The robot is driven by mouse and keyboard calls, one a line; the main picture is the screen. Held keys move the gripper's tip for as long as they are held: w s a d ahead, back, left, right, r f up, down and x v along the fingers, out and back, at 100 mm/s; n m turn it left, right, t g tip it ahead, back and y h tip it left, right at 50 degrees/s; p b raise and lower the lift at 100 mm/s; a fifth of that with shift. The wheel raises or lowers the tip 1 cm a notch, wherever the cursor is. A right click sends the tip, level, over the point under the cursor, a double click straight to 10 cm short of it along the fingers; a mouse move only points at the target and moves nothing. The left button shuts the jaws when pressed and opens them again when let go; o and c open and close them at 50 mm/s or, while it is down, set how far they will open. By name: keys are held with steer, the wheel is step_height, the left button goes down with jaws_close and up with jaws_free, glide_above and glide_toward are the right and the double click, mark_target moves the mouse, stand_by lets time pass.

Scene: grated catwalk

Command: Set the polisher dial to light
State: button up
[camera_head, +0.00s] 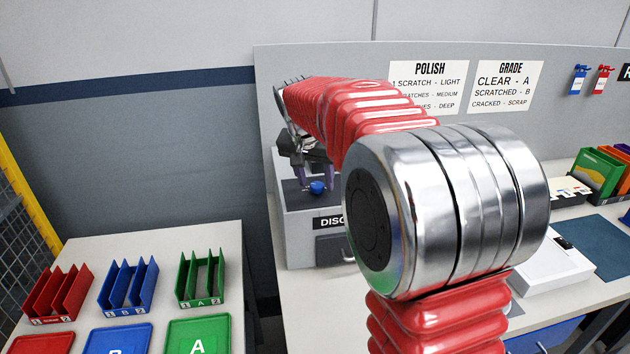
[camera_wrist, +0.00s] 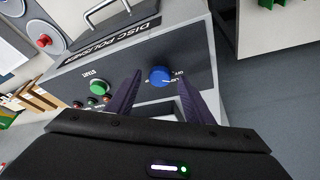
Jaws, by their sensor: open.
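The disc polisher (camera_head: 307,235) is a grey box at the left end of the bench in the head view, partly hidden by my arm. Its blue dial (camera_head: 317,187) shows just below my gripper (camera_head: 314,178). In the wrist view the blue dial (camera_wrist: 160,76) sits on the dark panel, with small white lettering around it that is too small to read fully. My gripper (camera_wrist: 160,88) is open, its two dark purple fingers on either side of the dial. I cannot tell whether they touch it. The dial's pointer setting is unclear.
A green START button (camera_wrist: 99,87) and small lamps sit left of the dial in the wrist view. A red button (camera_wrist: 44,41) is farther left. A POLISH sign (camera_head: 428,88) hangs on the wall. Red, blue and green racks (camera_head: 201,278) stand on the left table.

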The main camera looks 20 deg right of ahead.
steer(key=shift+d+f, duration=0.1)
steer(key=shift+f, duration=0.25)
steer(key=shift+c, duration=0.2)
steer(key=c, duration=1)
steer(key=shift+w, duration=0.1)
